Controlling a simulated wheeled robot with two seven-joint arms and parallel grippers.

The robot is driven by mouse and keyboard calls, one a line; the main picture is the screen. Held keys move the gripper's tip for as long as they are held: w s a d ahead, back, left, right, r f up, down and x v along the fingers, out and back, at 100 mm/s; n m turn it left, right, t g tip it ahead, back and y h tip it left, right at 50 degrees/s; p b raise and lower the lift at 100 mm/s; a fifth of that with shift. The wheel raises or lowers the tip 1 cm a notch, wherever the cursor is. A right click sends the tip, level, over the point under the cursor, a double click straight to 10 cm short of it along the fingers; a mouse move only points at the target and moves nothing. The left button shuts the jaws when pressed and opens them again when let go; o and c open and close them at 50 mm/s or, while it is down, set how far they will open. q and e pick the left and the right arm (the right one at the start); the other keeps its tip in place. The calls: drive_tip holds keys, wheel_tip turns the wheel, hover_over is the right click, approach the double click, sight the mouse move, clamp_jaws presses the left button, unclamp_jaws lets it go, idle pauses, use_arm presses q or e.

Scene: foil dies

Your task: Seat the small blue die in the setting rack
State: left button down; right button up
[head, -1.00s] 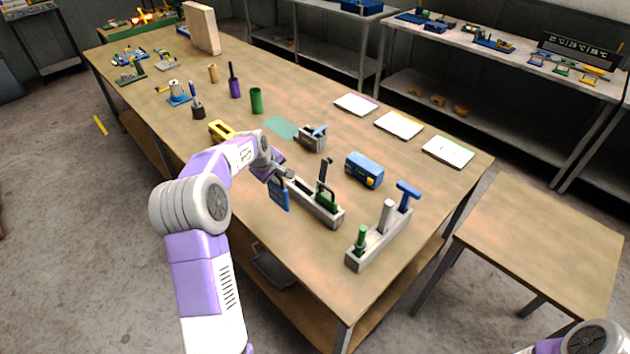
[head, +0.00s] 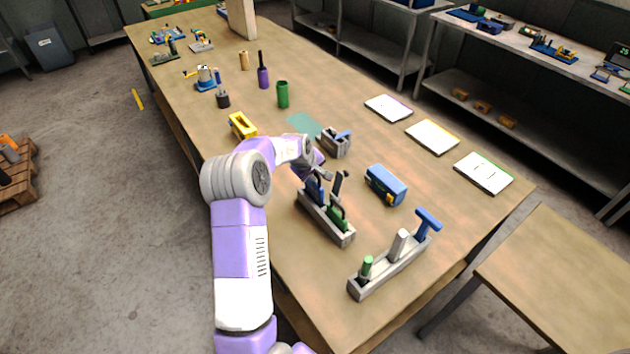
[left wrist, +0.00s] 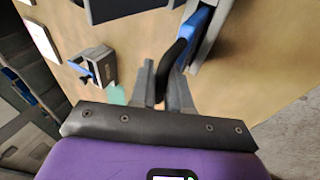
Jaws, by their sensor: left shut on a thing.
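The small blue die (head: 315,188) is in my left gripper (head: 322,175), which is shut on its dark handle. The die is at the far left end of the grey setting rack (head: 345,238), over or partly in it; I cannot tell how deep it sits. A green die (head: 338,217) stands in the rack's nearer part, and a dark upright piece (head: 340,183) rises beside it. In the left wrist view, the fingers (left wrist: 160,88) pinch the black handle next to the blue plate (left wrist: 193,28). My right gripper is out of view.
A grey holder (head: 385,268) with a green peg, a pale peg and a blue T-handle stands near the right front. A blue box (head: 386,184) lies right of the rack. A grey block with a blue lever (head: 335,143) is behind. A yellow piece (head: 242,125) lies at left.

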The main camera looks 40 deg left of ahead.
sight(314, 186)
use_arm(q)
wheel_tip(314, 186, down, 2)
drive_tip(key=shift+f, duration=0.55)
drive_tip(key=shift+f, duration=0.15)
drive_tip(key=c, duration=1.1)
unclamp_jaws()
drive_tip(key=shift+s, duration=0.1)
